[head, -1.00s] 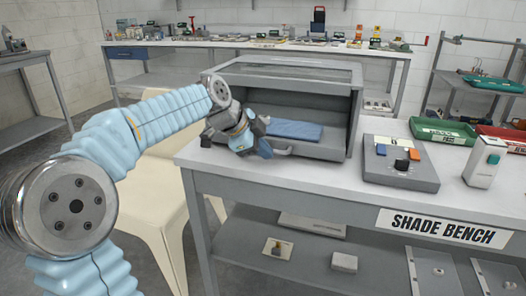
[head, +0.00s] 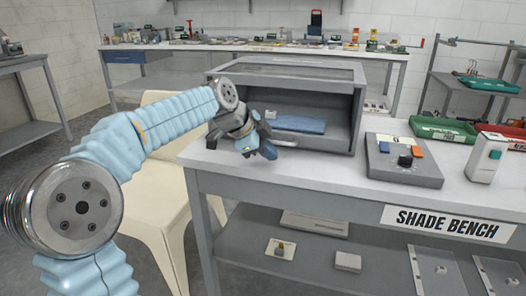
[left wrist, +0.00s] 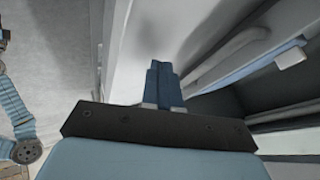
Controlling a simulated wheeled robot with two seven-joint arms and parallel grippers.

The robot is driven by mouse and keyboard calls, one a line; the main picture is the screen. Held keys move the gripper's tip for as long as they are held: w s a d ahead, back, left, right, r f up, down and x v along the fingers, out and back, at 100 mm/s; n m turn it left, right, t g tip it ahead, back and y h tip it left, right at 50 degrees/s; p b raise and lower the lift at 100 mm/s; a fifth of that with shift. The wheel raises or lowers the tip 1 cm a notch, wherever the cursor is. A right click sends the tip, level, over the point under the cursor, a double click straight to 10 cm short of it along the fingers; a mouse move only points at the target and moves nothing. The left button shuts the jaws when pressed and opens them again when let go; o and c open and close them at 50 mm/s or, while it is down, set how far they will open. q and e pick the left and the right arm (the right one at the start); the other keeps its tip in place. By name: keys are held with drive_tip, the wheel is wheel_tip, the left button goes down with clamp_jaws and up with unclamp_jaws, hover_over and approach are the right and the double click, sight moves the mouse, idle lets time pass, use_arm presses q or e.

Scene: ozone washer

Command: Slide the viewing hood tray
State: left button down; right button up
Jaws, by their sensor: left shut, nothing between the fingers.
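The viewing hood (head: 333,78) is a grey open-fronted box on the bench. Its tray carries a blue mat (head: 300,124) and has a pale bar handle (head: 287,143) along the front edge. My left gripper (head: 268,148) is at the left of the hood's opening, close to the handle's left end. Its blue fingers (left wrist: 162,82) are shut with nothing between them. In the left wrist view the handle bar (left wrist: 228,55) runs just right of the fingertips, with the blue mat (left wrist: 262,65) beyond it. I cannot tell whether they touch. My right gripper is not in view.
A grey control box (head: 404,165) with a black knob and a white handheld device (head: 487,158) stand right of the hood. Green (head: 444,129) and red trays lie behind them. A cream chair (head: 165,195) stands left of the bench.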

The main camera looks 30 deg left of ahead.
use_arm(q)
drive_tip(key=shift+v, duration=0.95)
drive_tip(key=shift+s+a+r, duration=0.1)
drive_tip(key=shift+s+r, duration=0.05)
drive_tip(key=shift+r, duration=0.1)
drive_tip(key=v, duration=0.7)
drive_tip(key=shift+s, duration=0.2)
drive_tip(key=shift+a+r, duration=0.1)
drive_tip(key=shift+r, duration=0.05)
